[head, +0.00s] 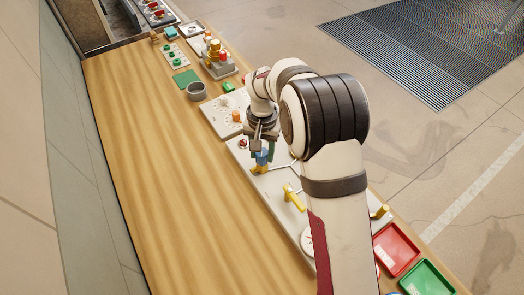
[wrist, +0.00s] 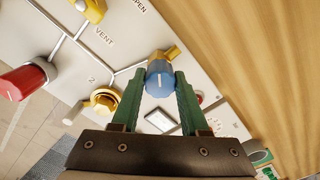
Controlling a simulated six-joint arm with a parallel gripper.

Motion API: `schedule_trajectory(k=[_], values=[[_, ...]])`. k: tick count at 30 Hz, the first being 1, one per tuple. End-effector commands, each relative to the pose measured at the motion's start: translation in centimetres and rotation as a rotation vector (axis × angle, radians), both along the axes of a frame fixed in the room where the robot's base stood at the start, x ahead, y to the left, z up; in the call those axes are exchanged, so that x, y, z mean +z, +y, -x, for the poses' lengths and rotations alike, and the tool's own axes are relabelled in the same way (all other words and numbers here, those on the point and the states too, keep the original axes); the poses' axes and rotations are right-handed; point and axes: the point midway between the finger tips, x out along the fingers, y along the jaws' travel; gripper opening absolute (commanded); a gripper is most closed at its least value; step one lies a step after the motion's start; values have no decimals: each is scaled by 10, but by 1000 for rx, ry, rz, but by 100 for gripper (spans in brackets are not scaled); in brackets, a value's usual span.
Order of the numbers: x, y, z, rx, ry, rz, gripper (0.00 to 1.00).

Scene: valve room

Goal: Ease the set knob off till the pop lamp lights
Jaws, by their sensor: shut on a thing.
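A blue knob (wrist: 160,78) with a white pointer line sits on a brass fitting on the pale panel (wrist: 125,30). It also shows in the head view (head: 263,156), below my gripper. My gripper (wrist: 160,85) is shut on this knob, with one green finger on each side of it. In the wrist view the white line points roughly up the picture. A small red round part (head: 243,143), possibly the pop lamp, is on the panel beside the gripper. I cannot tell whether it is lit. No lettering naming the set knob or pop lamp is readable.
Red (head: 414,244) and green (head: 450,279) trays are at lower right. The wooden bench (head: 170,170) is clear leftward.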

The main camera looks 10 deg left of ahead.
Motion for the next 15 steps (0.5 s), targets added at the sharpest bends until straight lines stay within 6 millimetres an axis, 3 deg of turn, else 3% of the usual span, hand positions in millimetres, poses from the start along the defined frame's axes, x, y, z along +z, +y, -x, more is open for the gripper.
schedule_trajectory(k=[5,6,11,15], values=[[0,0,0,-2,1,0,0],[0,0,0,-2,1,0,46],[0,0,0,-2,1,0,74],[0,0,0,-3,1,0,74]])
